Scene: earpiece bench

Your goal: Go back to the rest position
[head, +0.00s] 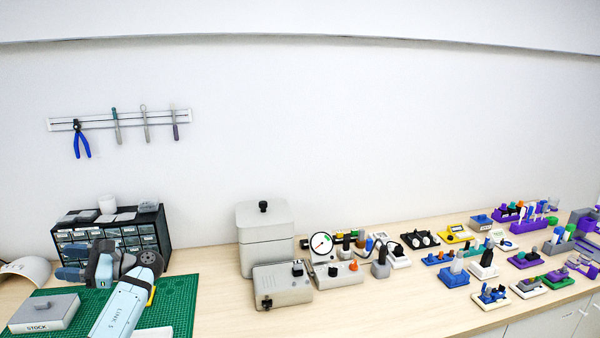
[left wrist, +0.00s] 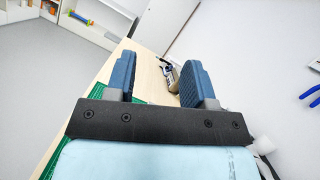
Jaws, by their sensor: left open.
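My left arm comes in at the lower left of the head view, over the green mat. My left gripper (head: 72,263) is raised in front of the drawer cabinet and points to the left. In the left wrist view its two blue fingers (left wrist: 155,85) stand wide apart with nothing between them. The gripper is open and empty. My right gripper shows in neither view.
A grey box marked STOCK (head: 44,312) lies on the green cutting mat (head: 182,300). A black drawer cabinet (head: 150,232) stands behind the arm. A grey lidded bin (head: 265,235) and several small devices fill the bench to the right. The front middle of the bench (head: 350,318) is clear.

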